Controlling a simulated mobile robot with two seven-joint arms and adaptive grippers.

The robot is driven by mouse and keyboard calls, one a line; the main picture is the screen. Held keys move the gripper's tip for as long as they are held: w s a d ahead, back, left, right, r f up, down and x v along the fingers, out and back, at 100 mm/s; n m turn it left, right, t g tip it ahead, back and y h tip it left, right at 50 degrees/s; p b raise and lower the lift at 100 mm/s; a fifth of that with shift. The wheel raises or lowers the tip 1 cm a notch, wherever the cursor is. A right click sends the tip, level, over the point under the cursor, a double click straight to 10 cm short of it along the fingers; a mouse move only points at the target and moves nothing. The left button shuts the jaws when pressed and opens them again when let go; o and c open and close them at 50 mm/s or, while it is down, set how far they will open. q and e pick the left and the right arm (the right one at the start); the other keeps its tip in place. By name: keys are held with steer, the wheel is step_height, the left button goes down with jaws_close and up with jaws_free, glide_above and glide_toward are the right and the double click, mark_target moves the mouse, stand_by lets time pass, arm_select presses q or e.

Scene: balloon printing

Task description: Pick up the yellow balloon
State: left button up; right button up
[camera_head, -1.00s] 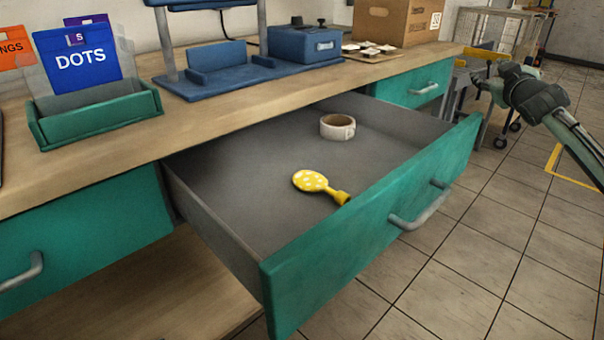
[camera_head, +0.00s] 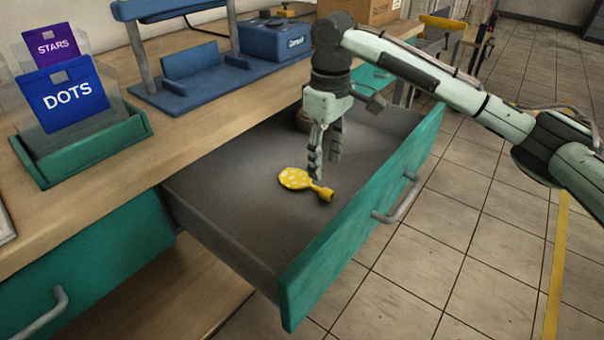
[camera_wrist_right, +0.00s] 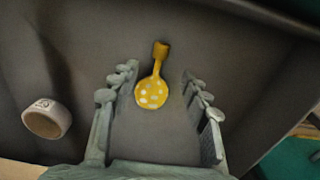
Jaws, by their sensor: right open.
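The yellow balloon (camera_head: 299,181) with pale dots lies flat on the floor of the open drawer (camera_head: 240,195), its neck pointing toward the drawer front. It also shows in the right wrist view (camera_wrist_right: 152,92), between and beyond the fingers, neck pointing up. My right gripper (camera_head: 325,178) is open and points down inside the drawer, just behind the balloon in the head view. In the wrist view its fingers (camera_wrist_right: 158,82) lie either side of the balloon with nothing between them touching it visibly. My left gripper is not in view.
A roll of tape (camera_wrist_right: 47,118) lies in the drawer, partly hidden behind my gripper in the head view. The green drawer front (camera_head: 365,215) and side walls bound the space. A green holder (camera_head: 85,150) with dots and stars cards and a blue press (camera_head: 200,75) stand on the bench.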

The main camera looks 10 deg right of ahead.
mark_target(327, 190)
steer(key=f, duration=0.7)
steer(key=shift+s+d+f, duration=0.2)
steer(key=shift+s+d, duration=0.1)
steer(key=shift+s, duration=0.05)
steer(key=shift+c, duration=0.3)
steer(key=c, duration=0.8)
